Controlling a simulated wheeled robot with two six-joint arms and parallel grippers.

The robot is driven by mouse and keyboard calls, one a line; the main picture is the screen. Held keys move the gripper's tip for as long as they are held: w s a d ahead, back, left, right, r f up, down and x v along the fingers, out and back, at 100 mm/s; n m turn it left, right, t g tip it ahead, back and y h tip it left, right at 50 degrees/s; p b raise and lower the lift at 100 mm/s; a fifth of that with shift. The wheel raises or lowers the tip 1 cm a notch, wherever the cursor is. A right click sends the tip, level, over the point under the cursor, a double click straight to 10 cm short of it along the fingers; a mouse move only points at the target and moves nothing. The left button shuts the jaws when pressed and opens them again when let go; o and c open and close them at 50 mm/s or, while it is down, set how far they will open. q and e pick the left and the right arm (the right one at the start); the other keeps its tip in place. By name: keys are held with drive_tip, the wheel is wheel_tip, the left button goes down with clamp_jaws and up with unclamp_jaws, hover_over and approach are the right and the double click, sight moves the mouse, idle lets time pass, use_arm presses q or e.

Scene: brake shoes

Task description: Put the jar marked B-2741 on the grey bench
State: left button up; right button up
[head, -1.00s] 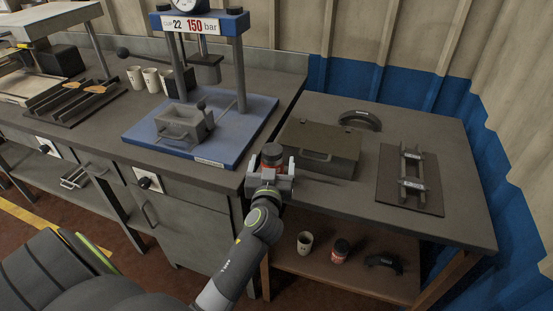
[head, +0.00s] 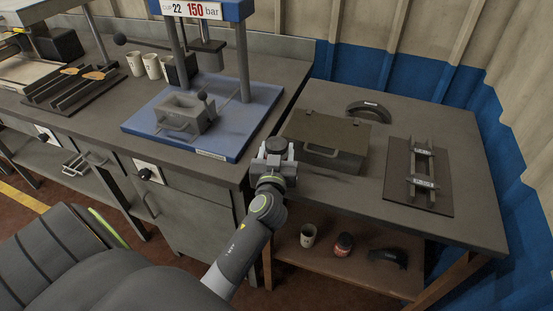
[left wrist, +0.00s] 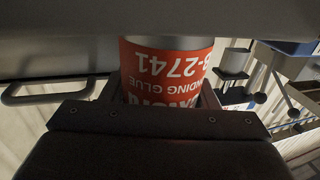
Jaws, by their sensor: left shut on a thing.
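The jar marked B-2741 (left wrist: 165,68) has a red label with white print and shows upside down in the left wrist view. My left gripper (head: 273,163) is shut on it. In the head view the jar's dark lid (head: 274,146) shows between the fingers, with its side mostly hidden. The gripper is at the left front edge of the right-hand grey bench (head: 345,187), near the corner of the left-hand grey bench (head: 285,80). I cannot tell whether the jar touches a surface. My right gripper is not in view.
A dark case (head: 322,140), a curved brake shoe (head: 369,112) and a dark fixture board (head: 418,178) stand on the right bench. Its lower shelf holds a cup (head: 308,235), another red-labelled jar (head: 343,244) and a black shoe (head: 388,257). A blue press (head: 240,112) stands left.

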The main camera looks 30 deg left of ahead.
use_arm(q)
drive_tip(key=shift+r, duration=0.2)
wheel_tip(320, 180, up, 10)
drive_tip(key=shift+f+p, duration=0.15)
drive_tip(key=shift+p, duration=0.6)
drive_tip(key=s+d+r+m+t+h, duration=0.2)
drive_tip(key=d+r+m+h, duration=0.3)
drive_tip(key=d, duration=0.8)
wheel_tip(320, 180, up, 4)
drive_tip(key=h, duration=0.3)
drive_tip(key=shift+s+d+m, duration=0.3)
drive_tip(key=shift+s, duration=0.05)
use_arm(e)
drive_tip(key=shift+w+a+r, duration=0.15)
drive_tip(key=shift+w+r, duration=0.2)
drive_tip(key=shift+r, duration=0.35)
use_arm(q)
drive_tip(key=shift+a, duration=0.1)
